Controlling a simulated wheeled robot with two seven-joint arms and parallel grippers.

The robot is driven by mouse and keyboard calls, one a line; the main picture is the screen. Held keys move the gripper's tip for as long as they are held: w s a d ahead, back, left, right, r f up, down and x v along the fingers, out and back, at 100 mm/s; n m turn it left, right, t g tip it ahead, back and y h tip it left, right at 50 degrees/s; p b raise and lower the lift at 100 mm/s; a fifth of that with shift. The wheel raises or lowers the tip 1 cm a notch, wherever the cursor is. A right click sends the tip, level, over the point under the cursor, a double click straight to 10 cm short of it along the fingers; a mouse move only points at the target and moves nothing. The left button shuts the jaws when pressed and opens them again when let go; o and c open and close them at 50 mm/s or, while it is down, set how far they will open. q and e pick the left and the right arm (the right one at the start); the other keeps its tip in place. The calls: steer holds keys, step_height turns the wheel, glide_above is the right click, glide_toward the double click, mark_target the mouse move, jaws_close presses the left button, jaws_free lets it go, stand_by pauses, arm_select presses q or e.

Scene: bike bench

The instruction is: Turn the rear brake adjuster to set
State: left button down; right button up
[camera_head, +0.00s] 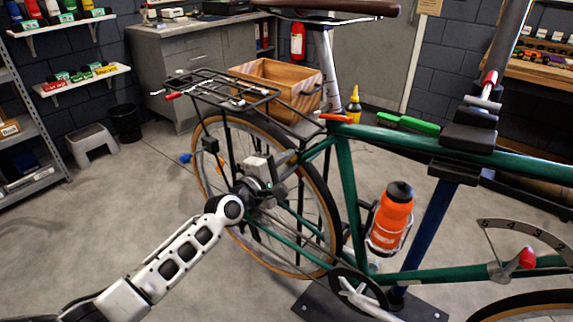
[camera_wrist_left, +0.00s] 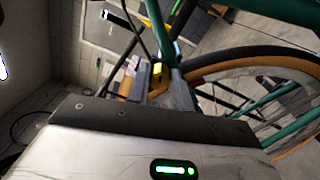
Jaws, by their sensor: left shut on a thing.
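The teal bike's rear wheel (camera_head: 318,185) stands left of centre in the head view. My left gripper (camera_head: 284,163) is at the upper part of this wheel, beside the teal frame tube that runs down to it. It is shut on a small part there, which I take to be the rear brake adjuster; the gripper and wrist hide most of it in the head view. In the left wrist view a small yellow piece (camera_wrist_left: 157,74) shows beyond the gripper body, next to the teal tube and the tyre. The adjuster's setting cannot be read. My right gripper is not in view.
A rear rack (camera_head: 215,86) and wooden crate (camera_head: 268,72) sit above the wheel. An orange bottle (camera_head: 391,218) is on the frame. A red-tipped lever (camera_head: 527,258) stands by a numbered arc at right. A blue stand post (camera_head: 428,230) holds the bike.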

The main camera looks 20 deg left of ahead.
arm_select(q)
steer(key=shift+f+n, duration=0.1)
steer(key=shift+n, duration=0.2)
steer(key=c, duration=1.3)
jaws_free()
steer(key=shift+o, duration=0.2)
steer(key=v, duration=1.6)
steer(key=s+d+f+m+g+y, duration=0.1)
steer(key=s+d+f+m+g, duration=0.2)
steer(key=s+d+f+m, duration=0.2)
steer(key=s+d+f+m+g+y, duration=0.2)
steer(key=s+d+f+m, duration=0.3)
steer(key=s+f+m, duration=0.7)
steer(key=m+g, duration=0.1)
steer(key=m, duration=0.1)
steer(key=shift+f+m+g, duration=0.25)
steer(key=shift+m+g, duration=0.05)
steer(key=shift+m, duration=0.1)
